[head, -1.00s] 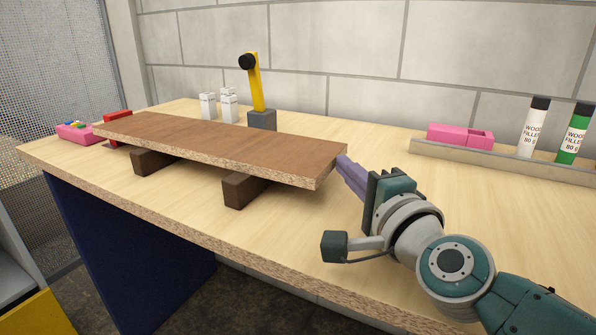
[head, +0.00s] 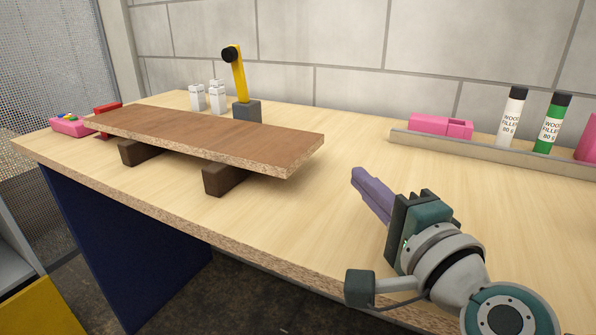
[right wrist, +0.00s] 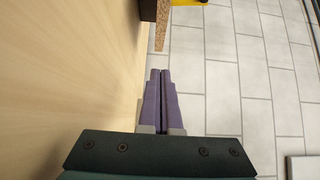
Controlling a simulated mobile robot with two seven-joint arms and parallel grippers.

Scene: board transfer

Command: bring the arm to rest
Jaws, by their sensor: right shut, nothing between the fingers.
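My right gripper (head: 358,178) is over the front right part of the workbench (head: 330,215), to the right of the brown board and apart from it. Its purple fingers are shut with nothing between them; they also show shut in the right wrist view (right wrist: 161,75). The brown board (head: 205,135) lies across two dark wooden blocks (head: 228,179) on the bench. In the right wrist view the board's end (right wrist: 160,28) shows beyond the fingertips. My left gripper is not in view.
A yellow arm on a grey base (head: 247,112) and several white containers (head: 197,97) stand behind the board. A ledge (head: 480,156) at the back right holds a pink block (head: 440,126) and white and green filler tubes (head: 511,118). The bench's middle right is clear.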

